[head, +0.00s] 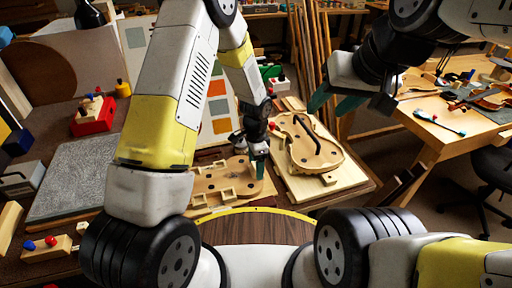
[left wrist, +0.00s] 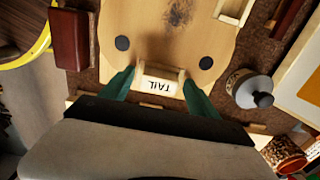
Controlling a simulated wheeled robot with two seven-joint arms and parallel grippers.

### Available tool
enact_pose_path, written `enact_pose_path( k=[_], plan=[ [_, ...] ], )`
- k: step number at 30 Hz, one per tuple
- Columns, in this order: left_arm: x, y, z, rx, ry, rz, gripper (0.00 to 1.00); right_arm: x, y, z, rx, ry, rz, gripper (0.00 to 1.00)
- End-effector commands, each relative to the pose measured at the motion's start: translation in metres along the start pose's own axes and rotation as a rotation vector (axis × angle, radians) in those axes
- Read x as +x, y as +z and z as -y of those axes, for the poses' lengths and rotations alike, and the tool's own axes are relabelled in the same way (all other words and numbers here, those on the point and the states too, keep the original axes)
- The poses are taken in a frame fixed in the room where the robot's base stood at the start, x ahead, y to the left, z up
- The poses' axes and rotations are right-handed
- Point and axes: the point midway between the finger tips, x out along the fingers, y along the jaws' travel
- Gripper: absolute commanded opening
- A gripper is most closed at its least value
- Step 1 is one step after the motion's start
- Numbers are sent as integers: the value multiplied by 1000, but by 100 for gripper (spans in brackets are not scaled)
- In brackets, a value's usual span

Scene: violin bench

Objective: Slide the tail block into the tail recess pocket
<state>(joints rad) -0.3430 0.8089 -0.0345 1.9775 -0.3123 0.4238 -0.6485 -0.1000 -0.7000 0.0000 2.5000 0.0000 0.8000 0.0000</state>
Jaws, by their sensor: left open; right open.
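A pale block lettered TAIL (left wrist: 158,86) is at the end of the violin-shaped wooden form (left wrist: 165,35), between two short light-wood walls that look like the tail recess pocket (left wrist: 183,76). I cannot tell how deep it sits. My left gripper (left wrist: 159,92) is open, with one green finger on each side of the block; contact is not clear. In the head view my left gripper (head: 259,149) is low over the right end of the form (head: 232,180) and hides the block. My right gripper (head: 335,104) is open and empty, raised above the bench's right side.
A violin body (head: 300,150) lies on a pale board right of the form. A small lidded jar (left wrist: 250,90) and a dark reddish block (left wrist: 69,40) are near the form. A grey slab (head: 80,187) and red box (head: 93,118) are at left.

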Motion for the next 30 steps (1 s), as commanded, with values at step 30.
enact_pose_path(
  k=[30],
  plan=[
    [-78,0,0,0,0,0,70,0,0,0,0,0,0,46]
  ],
)
